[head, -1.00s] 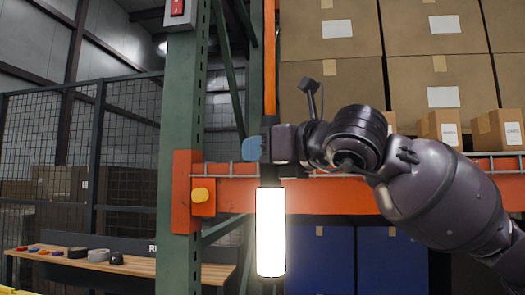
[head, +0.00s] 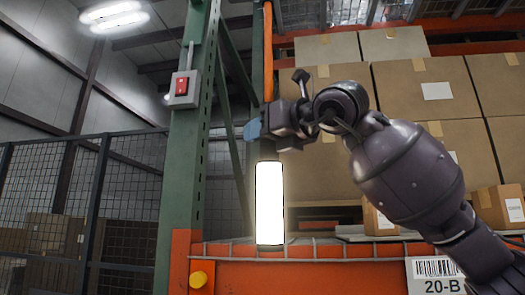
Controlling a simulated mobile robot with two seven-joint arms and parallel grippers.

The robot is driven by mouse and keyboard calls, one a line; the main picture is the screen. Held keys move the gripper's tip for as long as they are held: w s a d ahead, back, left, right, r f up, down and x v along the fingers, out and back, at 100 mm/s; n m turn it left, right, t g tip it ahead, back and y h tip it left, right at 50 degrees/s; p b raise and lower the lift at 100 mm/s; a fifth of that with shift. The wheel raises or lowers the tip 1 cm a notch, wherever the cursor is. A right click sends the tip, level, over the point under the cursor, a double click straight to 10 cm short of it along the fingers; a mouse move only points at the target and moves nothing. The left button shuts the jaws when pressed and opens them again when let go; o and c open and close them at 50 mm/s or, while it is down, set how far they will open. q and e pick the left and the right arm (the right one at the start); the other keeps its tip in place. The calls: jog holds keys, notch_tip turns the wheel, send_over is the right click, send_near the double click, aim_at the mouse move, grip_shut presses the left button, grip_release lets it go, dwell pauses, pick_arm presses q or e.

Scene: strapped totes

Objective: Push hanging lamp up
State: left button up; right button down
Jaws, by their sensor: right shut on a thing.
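The hanging lamp (head: 270,203) is a glowing white upright cylinder, in the middle of the head view. An orange cord or tube (head: 268,50) runs down from above toward it. My right gripper (head: 260,130) reaches in from the right and is shut at the lamp's upper part, just above the glowing cylinder. A blue fingertip shows on its left side. The gripper hides the exact grip and the join between cord and lamp. The lamp's lower end is near the top of the orange rack beam. My left gripper is not in view.
A green rack upright (head: 185,150) with a red switch box (head: 184,89) stands left of the lamp. The orange beam (head: 320,275) crosses below. Cardboard boxes (head: 425,85) fill the shelf behind my right arm. A mesh fence (head: 135,200) stands at left.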

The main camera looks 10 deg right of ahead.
jog(key=shift+r, duration=0.55)
jog(key=shift+d+r, duration=0.15)
jog(key=shift+s, duration=0.1)
jog(key=c, duration=1)
grip_release()
jog(key=shift+r, duration=0.1)
jog(key=shift+o, duration=1.3)
jog(key=shift+f, duration=0.2)
